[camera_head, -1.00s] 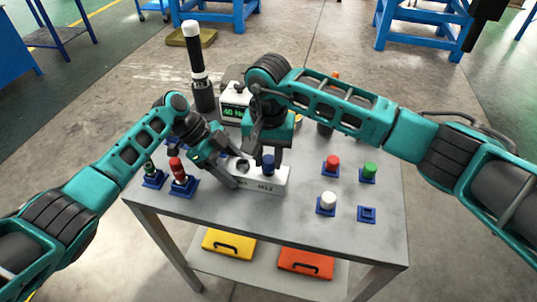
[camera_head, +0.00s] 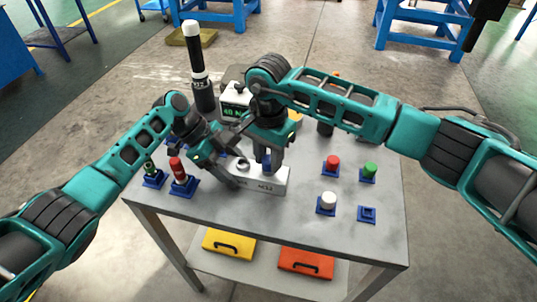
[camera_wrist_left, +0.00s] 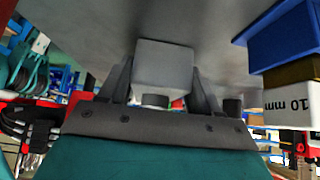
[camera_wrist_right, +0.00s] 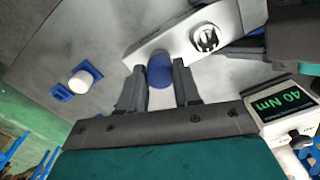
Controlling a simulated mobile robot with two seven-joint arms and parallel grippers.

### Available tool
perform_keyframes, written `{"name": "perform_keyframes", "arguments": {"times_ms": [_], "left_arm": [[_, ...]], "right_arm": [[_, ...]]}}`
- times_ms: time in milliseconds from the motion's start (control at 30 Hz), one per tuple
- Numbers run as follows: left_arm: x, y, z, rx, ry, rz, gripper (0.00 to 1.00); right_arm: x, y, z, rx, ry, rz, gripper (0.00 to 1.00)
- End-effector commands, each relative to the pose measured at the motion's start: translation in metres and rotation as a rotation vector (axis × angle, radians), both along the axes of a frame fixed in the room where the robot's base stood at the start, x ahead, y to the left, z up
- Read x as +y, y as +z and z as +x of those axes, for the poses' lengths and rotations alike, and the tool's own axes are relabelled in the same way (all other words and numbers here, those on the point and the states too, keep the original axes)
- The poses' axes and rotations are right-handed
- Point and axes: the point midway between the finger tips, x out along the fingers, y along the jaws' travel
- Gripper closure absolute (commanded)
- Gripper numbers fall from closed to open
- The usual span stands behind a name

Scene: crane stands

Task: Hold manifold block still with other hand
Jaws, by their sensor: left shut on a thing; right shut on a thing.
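The pale manifold block (camera_head: 268,183) lies on the table's front middle, with a round opening in its top toward the left. My left gripper (camera_head: 236,177) is shut on the block's left end; the left wrist view shows the block (camera_wrist_left: 165,64) between the fingers. My right gripper (camera_head: 267,163) points down over the block's right part. It is shut on a dark blue cylindrical plug (camera_wrist_right: 160,70), which stands at the block in the right wrist view. Whether the plug sits in an opening is hidden.
Red (camera_head: 332,163), green (camera_head: 369,170) and white (camera_head: 328,200) plugs stand in blue holders on the right, near an empty blue holder (camera_head: 367,214). Tools in blue holders (camera_head: 184,187) stand on the left. A display reading 40 Nm (camera_head: 235,112) is behind my grippers.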

Motion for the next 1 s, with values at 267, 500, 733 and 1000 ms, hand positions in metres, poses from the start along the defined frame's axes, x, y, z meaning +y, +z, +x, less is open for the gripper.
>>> {"name": "perform_keyframes", "arguments": {"times_ms": [267, 500, 733, 1000], "left_arm": [[0.0000, 0.0017, 0.0012, -0.003, 0.002, -0.002, 0.78], [0.0000, 0.0017, 0.0012, -0.003, 0.002, -0.002, 0.78], [0.0000, 0.0017, 0.0012, -0.003, 0.002, -0.002, 0.78], [0.0001, 0.0017, 0.0012, -0.003, 0.002, -0.002, 0.78]], "right_arm": [[-0.0010, 0.0004, 0.0006, -0.001, -0.131, -0.002, 1.00], [-0.0009, -0.0001, 0.0006, -0.001, -0.405, -0.001, 1.00], [-0.0009, -0.0002, 0.0005, 0.000, -0.451, -0.002, 1.00], [-0.0011, -0.0002, 0.0007, -0.001, -0.533, -0.003, 1.00]]}}
